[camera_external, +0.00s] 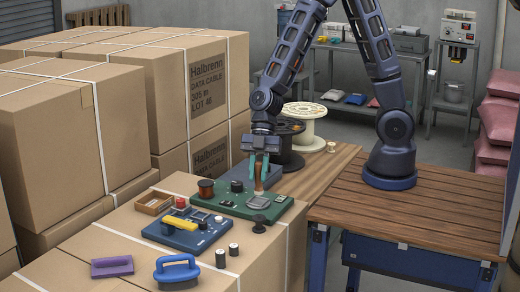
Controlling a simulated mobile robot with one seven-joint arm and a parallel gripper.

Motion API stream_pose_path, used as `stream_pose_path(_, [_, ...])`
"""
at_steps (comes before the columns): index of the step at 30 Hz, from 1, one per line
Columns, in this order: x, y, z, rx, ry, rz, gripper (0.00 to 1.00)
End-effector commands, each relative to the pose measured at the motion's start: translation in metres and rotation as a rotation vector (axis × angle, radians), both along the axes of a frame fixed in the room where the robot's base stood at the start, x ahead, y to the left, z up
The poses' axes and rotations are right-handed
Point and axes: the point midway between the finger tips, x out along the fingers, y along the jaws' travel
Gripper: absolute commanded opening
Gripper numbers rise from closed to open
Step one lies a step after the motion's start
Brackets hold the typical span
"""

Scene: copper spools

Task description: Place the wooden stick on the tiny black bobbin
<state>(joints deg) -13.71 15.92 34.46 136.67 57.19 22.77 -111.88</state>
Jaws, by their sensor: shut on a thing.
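My gripper (259,180) points down over the green board (230,206), its teal fingers closed around a narrow reddish-brown upright piece that looks like the wooden stick (259,176). The fingers hide part of it, and I cannot tell whether its lower end touches the board. Another small black piece (237,186) sits on the board left of the gripper. I cannot be sure which is the tiny black bobbin.
A copper spool (206,189) stands left of the gripper. A blue board (186,234), small wooden tray (154,203), blue-handled tool (177,271), purple block (112,266) and small cylinders (233,249) occupy the carton top. Large spools (304,122) stand behind; tall cartons (196,90) rise left.

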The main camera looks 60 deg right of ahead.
Motion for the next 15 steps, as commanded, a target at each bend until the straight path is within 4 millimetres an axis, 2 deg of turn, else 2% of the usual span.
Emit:
stream_pose_path(6, [0.0, 0.0, -0.03, 0.0, 0.003, 0.001, 0.0])
stream_pose_path(15, [0.0, 0.0, -0.045, 0.0, 0.001, 0.0, 0.0])
